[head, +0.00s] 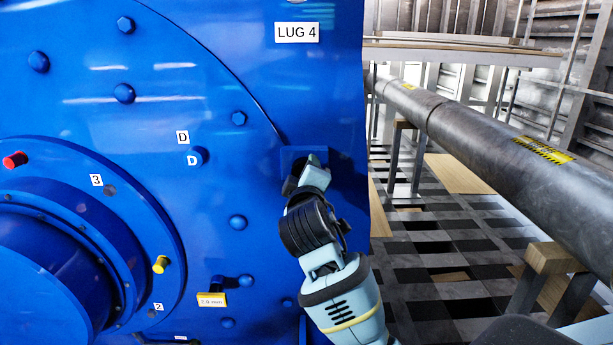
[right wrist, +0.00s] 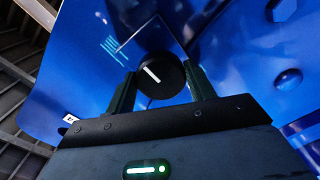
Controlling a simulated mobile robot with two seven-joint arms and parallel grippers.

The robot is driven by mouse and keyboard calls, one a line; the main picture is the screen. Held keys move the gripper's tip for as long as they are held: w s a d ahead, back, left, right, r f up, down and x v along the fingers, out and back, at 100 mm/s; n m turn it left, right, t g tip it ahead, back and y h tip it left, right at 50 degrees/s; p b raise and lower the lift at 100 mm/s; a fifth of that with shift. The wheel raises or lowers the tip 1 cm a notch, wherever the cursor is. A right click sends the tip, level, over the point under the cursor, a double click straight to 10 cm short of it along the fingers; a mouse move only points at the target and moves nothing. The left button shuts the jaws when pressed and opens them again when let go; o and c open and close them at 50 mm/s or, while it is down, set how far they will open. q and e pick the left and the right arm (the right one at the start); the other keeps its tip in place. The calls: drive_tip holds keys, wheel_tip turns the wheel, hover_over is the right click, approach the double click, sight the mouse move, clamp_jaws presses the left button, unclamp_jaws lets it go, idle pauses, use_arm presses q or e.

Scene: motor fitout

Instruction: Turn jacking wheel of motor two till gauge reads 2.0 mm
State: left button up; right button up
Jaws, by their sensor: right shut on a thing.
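The big blue motor (head: 260,100) fills the left and middle of the head view. My right gripper (head: 308,178) is at a small blue bracket (head: 292,153) on its face, below the LUG 4 label. In the right wrist view a round black wheel (right wrist: 158,78) with a white line sits between the fingers of my right gripper (right wrist: 161,84), which is shut on it. The white line is tilted. In the head view the gripper mostly hides the wheel. A small yellow-edged tag or gauge (head: 212,299) shows lower on the motor; its text is too small to read surely. My left gripper is not in view.
A large grey pipe (head: 480,135) with yellow warning labels runs along the right on wooden-topped supports (head: 550,258). Checkered floor (head: 430,235) lies between motor and pipe. Bolts (head: 237,222), a red plug (head: 15,160) and a yellow plug (head: 160,264) stick out of the motor.

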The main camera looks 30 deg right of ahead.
idle(0.3)
drive_tip(key=o, duration=1)
drive_tip(key=shift+s+a, duration=0.1)
drive_tip(key=v, duration=0.7)
drive_tip(key=shift+s, duration=0.3)
drive_tip(key=shift+a, duration=0.15)
